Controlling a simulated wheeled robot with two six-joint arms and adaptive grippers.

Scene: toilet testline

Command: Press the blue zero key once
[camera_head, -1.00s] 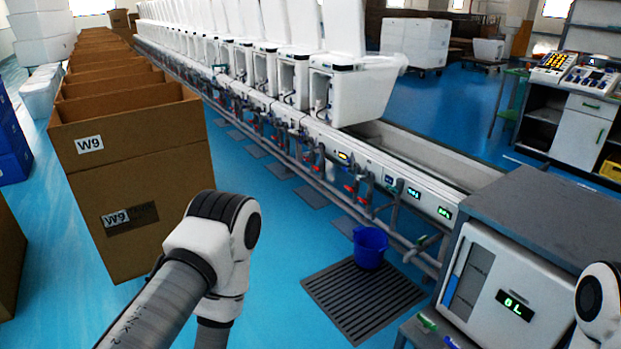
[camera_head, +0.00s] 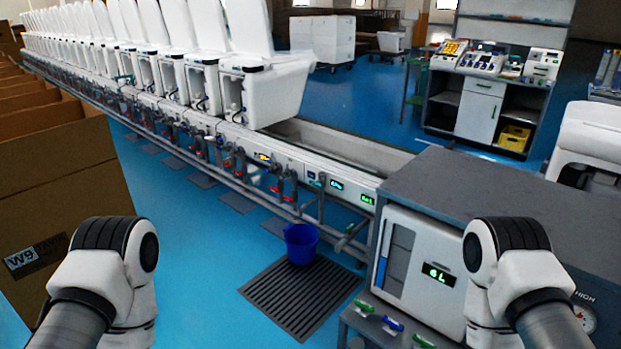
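The blue zero key cannot be made out at this distance. Small panels with buttons and displays stand on the far workbench (camera_head: 484,112) at the upper right, among them a panel with yellow keys (camera_head: 449,53) and one beside it with a pale face and dark and blue parts (camera_head: 485,65). A grey-white box with a green "6L" display (camera_head: 438,274) stands near on the right. Both my arms show at the bottom, left and right, only as white and black links. Neither gripper is in view.
A toilet test line (camera_head: 250,141) runs from the far left towards the grey cabinet (camera_head: 500,215). A blue bucket (camera_head: 301,244) stands on a dark floor grate (camera_head: 300,290). Cardboard boxes (camera_head: 70,190) line the left. Blue floor is open before the workbench.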

